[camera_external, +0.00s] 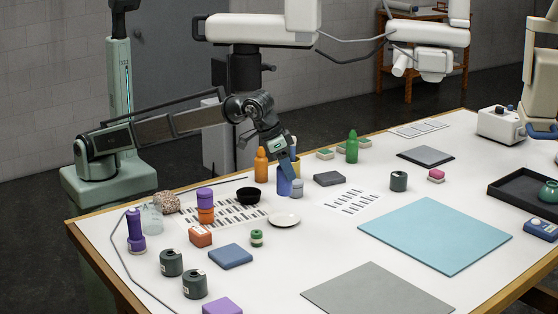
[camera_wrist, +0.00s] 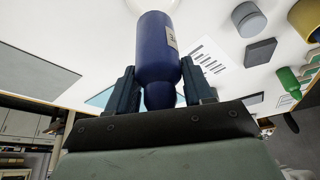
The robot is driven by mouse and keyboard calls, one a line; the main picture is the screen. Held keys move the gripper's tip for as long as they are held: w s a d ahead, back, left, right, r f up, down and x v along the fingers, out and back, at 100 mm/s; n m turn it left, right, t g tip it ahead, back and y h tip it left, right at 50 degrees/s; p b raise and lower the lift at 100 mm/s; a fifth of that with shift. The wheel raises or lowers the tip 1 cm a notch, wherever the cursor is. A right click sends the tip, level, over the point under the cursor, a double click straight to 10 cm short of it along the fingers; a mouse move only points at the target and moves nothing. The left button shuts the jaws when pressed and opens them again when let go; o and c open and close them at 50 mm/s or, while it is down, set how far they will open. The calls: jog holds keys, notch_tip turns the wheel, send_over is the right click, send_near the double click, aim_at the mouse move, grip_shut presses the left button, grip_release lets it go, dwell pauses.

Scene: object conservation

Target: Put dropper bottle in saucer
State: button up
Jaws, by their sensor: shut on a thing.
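A blue bottle (camera_external: 284,186) with a small white label is held upright by my gripper (camera_external: 290,164), just behind the saucer. In the wrist view the bottle (camera_wrist: 156,48) sits between the two dark fingers of my gripper (camera_wrist: 160,88), which are shut on its narrow top. The white saucer (camera_external: 284,220) lies empty on the table, in front of the bottle. Whether the bottle's base touches the table is hard to tell.
A grey-lidded jar (camera_external: 297,189) stands close to the bottle's right. A black bowl (camera_external: 250,196) and an orange bottle (camera_external: 261,166) are to the left. A dark grey block (camera_external: 328,179) lies to the right. A green-banded jar (camera_external: 257,238) stands in front of the saucer.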

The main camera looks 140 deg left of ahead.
aim_at(286, 195)
jog(key=shift+f, duration=4.25)
jog(key=shift+f, duration=0.1)
jog(key=o, duration=1.1)
jog(key=v, duration=1.2)
jog(key=shift+s, duration=0.1)
